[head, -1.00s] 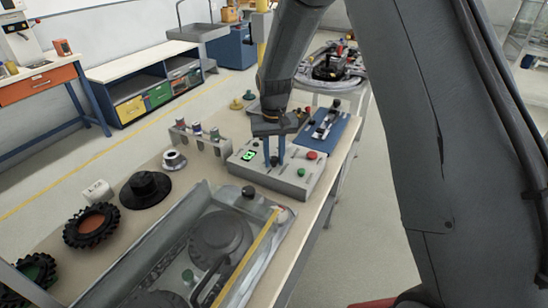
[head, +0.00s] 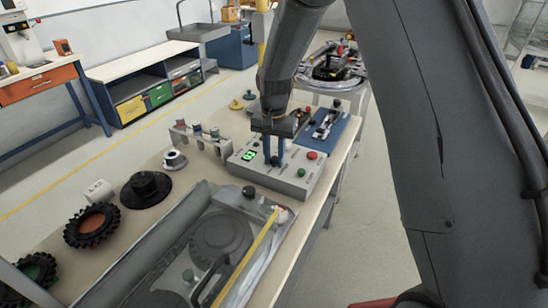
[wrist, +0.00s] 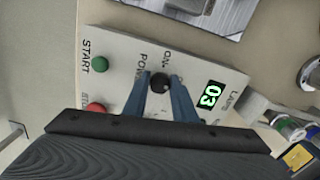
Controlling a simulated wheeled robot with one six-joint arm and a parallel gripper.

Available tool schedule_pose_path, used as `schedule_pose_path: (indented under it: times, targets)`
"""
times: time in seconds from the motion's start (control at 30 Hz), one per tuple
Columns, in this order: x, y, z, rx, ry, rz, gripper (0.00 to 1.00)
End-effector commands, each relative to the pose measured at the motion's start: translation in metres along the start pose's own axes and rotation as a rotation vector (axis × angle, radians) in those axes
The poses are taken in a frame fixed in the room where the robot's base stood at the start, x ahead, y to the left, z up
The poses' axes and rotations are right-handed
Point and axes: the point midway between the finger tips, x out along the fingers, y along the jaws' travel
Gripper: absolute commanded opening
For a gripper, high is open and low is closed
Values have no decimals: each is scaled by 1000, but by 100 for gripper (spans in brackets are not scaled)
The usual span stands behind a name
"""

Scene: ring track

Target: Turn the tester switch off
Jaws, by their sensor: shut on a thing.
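The tester is a light grey box (head: 302,187) on the bench, with a lit green display (head: 249,155). In the wrist view the display (wrist: 210,95) reads 03. The black power switch knob (wrist: 159,80) sits near the "ON" and "POWER" lettering. A small pale mark shows on the knob, but I cannot tell surely which way it points. My gripper (head: 273,162) points down over the box, and its two blue fingers (wrist: 160,84) are shut on the knob, one on each side. The lettering below the knob is partly hidden by my fingers.
On the tester, a green START button (wrist: 99,64) and a red button (wrist: 96,107) sit beside the knob. A rack of spools (head: 200,138) stands left of the box. A grey tray (head: 190,215) lies in front, a blue board (head: 335,130) behind.

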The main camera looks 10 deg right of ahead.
Motion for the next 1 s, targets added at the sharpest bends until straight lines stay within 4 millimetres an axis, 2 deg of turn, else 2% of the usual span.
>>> schedule_pose_path:
  times: [0.33,0.37,0.43,0.47,0.77,0.87,1.0]
  targets:
    - [-2,-1,-2,3,3,-3,2]
    - [-2,-1,-2,3,3,-3,30]
    - [-2,-1,-1,3,3,-2,42]
    - [-1,-1,-1,3,3,-2,43]
    - [-2,0,-1,2,2,-1,43]
    - [-9,-1,-2,2,4,-3,43]
    - [-29,-1,-2,2,5,-4,43]
